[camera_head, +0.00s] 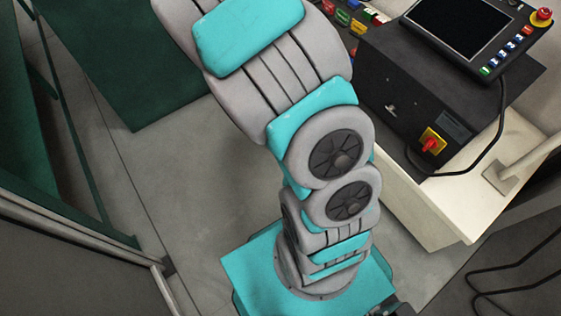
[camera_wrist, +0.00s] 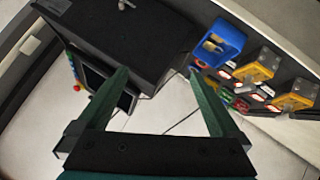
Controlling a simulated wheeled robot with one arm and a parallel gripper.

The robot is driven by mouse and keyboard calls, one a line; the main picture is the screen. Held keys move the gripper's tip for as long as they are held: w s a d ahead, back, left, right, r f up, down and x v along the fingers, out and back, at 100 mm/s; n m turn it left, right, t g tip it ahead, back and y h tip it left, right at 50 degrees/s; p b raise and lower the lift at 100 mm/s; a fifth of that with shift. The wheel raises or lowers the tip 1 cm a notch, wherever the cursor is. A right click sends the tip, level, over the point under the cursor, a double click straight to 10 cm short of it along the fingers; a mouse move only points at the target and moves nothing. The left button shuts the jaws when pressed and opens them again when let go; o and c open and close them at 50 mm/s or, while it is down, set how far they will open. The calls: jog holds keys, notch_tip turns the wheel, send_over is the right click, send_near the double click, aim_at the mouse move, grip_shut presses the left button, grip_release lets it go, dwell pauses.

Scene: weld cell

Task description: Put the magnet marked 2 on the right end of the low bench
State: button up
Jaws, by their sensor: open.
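My gripper (camera_wrist: 158,74) shows in the wrist view with its two green fingers apart and nothing between them. In the head view it is out of frame beyond the top edge. Several small red and green pieces (camera_wrist: 238,98) lie on a dark surface to the right of the fingers. Some of these coloured pieces (camera_head: 342,17) also show at the top of the head view. No number can be read on any of them, so I cannot tell which is the magnet marked 2. I cannot make out for sure which surface is the low bench.
A black cabinet (camera_head: 385,100) with a red-and-yellow switch stands on a pale bench (camera_head: 430,215). A screen panel (camera_head: 460,25) lies on top, with a cable hanging down. Grey floor (camera_head: 160,175) is open at left.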

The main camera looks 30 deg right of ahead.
jog(key=s+a+r+n+t+y, duration=0.1)
jog(key=s+a+n+y, duration=0.9)
jog(key=s+a, duration=1.5)
jog(key=r+n, duration=0.1)
jog(key=n, duration=0.3)
jog(key=shift+a+r, duration=0.15)
jog(key=shift+a, duration=0.25)
jog(key=shift+r+p, duration=0.65)
